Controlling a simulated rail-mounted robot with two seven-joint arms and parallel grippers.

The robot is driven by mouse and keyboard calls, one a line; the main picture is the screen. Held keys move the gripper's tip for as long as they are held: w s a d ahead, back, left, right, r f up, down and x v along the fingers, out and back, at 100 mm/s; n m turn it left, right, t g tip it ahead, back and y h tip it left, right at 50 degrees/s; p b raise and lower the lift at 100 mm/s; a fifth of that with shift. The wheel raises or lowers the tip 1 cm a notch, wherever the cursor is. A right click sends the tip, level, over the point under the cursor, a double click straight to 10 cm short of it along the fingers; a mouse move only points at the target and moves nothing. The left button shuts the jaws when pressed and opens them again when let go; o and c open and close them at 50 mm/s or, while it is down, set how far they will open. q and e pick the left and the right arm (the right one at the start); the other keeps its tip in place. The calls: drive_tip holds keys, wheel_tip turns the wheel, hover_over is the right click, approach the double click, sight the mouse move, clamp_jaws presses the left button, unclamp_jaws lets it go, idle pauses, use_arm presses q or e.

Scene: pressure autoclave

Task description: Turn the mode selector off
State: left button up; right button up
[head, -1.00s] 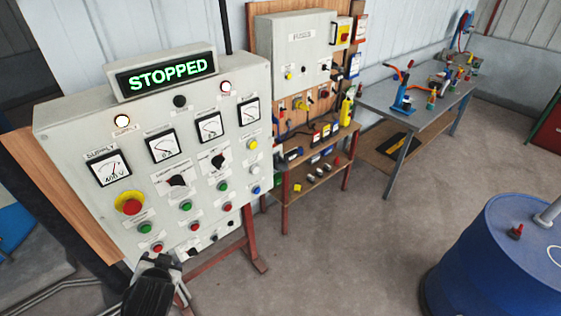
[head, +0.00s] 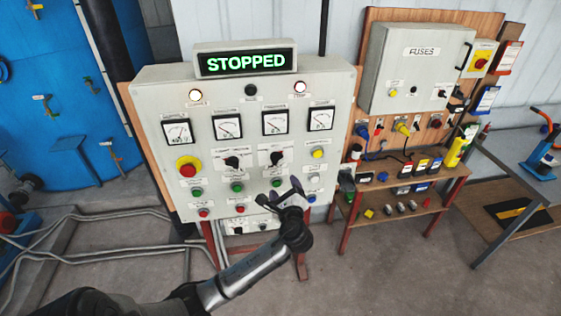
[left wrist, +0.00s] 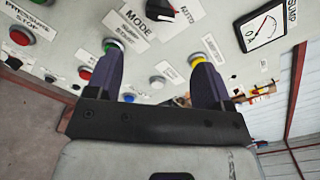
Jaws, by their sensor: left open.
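The mode selector (head: 276,158) is a black knob on a white label plate, right of middle on the grey control panel (head: 345,90). In the left wrist view the knob (left wrist: 160,11) is cut by the top edge, beside "MODE" and "AUTO" lettering. Its exact setting is too small to read. My left gripper (head: 281,192) is open and empty in front of the panel, below the knob in the head view. In the left wrist view its two fingers (left wrist: 156,58) point at the panel, with the knob above and between them. My right gripper does not show.
A second black selector (head: 232,163) sits left of the mode selector. A red emergency stop (head: 187,168), a yellow button (head: 318,153) and several coloured buttons surround them. The display (head: 246,62) reads STOPPED. A fuse box (head: 420,65) and shelf (head: 400,213) stand to the right.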

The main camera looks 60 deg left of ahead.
sight(278, 161)
use_arm(q)
drive_tip(key=p+x, duration=0.2)
drive_tip(key=x, duration=0.9)
drive_tip(key=shift+w+a+r, duration=0.1)
drive_tip(key=shift+w+a, duration=0.05)
drive_tip(key=shift+a, duration=0.25)
drive_tip(key=shift+x, duration=0.85)
drive_tip(key=c, duration=0.7)
drive_tip(key=shift+c, duration=1)
